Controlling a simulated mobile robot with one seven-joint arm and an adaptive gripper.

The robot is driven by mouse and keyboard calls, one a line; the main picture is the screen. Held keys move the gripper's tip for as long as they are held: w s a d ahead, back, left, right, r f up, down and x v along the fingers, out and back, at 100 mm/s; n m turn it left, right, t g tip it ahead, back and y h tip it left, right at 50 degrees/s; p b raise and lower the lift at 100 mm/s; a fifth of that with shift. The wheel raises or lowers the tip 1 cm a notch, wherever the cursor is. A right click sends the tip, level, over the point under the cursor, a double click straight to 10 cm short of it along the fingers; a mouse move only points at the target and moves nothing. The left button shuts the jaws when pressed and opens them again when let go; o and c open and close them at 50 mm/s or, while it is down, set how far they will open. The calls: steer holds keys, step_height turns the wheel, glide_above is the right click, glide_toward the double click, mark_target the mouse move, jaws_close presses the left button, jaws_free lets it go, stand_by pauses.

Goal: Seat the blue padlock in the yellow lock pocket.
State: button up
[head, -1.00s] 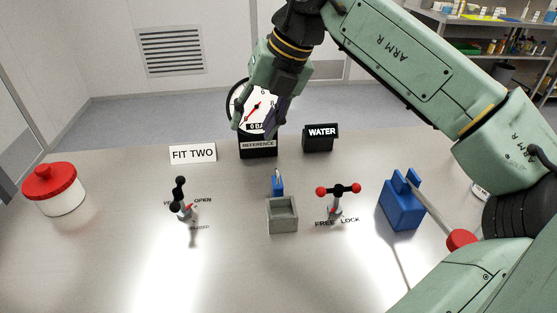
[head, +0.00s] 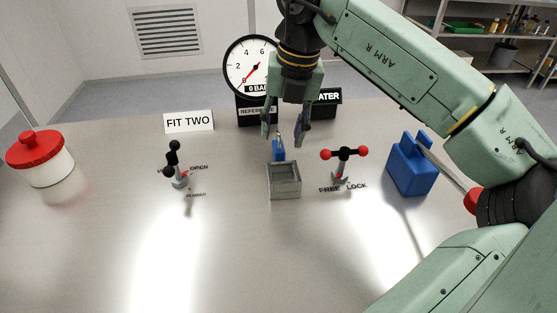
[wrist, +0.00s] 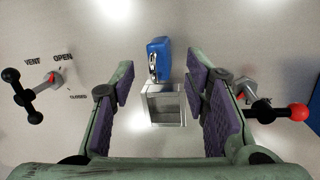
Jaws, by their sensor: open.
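The blue padlock (head: 278,152) stands on the metal table just behind a small grey open-topped box (head: 284,193). In the wrist view the padlock (wrist: 160,55), with its metal shackle, is beside the grey box (wrist: 164,118); I cannot tell whether they touch. No yellow pocket shows; the grey box is the only pocket-like holder. My gripper (head: 286,133) points down, open and empty, above and around the padlock area. In the wrist view its purple-padded fingers (wrist: 160,82) stand wide on both sides, with the padlock and box between them.
A vent lever (head: 176,168) stands left of the box and a red-and-black T-handle (head: 343,153) right of it. A blue block (head: 412,165) is farther right. A gauge (head: 250,66) and signs stand behind. A red-lidded jar (head: 40,160) is far left. The front table is clear.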

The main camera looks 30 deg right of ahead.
step_height(320, 180, down, 2)
steer(key=shift+w, duration=0.15)
steer(key=shift+r, duration=0.1)
steer(key=shift+a, duration=0.1)
steer(key=shift+c, duration=0.6)
jaws_close()
